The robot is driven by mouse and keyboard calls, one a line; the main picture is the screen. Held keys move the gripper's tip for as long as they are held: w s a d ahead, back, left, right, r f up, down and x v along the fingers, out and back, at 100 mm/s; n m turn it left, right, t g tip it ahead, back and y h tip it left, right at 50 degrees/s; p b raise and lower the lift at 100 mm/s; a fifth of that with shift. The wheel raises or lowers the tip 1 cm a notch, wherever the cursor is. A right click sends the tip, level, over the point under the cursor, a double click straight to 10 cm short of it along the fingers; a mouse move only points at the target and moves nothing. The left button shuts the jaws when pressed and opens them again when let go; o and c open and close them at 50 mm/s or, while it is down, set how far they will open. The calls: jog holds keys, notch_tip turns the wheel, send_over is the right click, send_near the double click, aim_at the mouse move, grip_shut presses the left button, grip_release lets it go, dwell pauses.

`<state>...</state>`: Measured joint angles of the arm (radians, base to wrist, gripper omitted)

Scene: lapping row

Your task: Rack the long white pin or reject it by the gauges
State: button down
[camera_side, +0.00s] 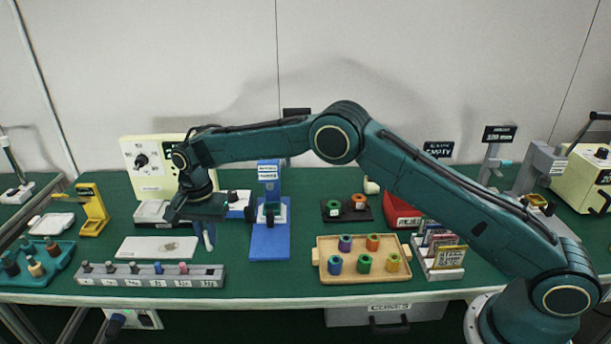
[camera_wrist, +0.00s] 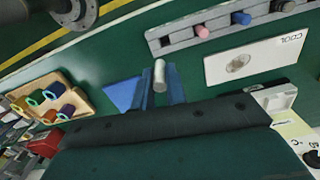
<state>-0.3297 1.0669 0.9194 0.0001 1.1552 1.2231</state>
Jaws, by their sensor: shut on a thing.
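My gripper (camera_wrist: 161,88) is shut on the white pin (camera_wrist: 160,74). In the wrist view the pin's pale rounded end sticks out between the two blue fingers. A blue stand with a sign (camera_side: 268,242) is right of my gripper.
The white plate (camera_side: 135,247), marked COOL in the wrist view (camera_wrist: 280,60), lies behind the rack. A wooden tray (camera_side: 337,275) holds several coloured spools. A cream instrument (camera_side: 150,185) stands behind my gripper. A red bin (camera_side: 400,212) and upright cards (camera_side: 449,257) are right. Green bench is clear between stand and tray.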

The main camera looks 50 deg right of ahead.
jog(key=shift+w+a+m, duration=0.2)
jog(key=shift+a+m, duration=0.1)
jog(key=shift+a, duration=0.35)
jog(key=shift+f, duration=0.15)
jog(key=shift+f, duration=2.7)
jog(key=shift+f, duration=1.65)
jog(key=c, duration=1.3)
grip_release()
jog(key=shift+s+f, duration=0.1)
jog(key=shift+c, duration=0.2)
notch_tip(320, 180, up, 14)
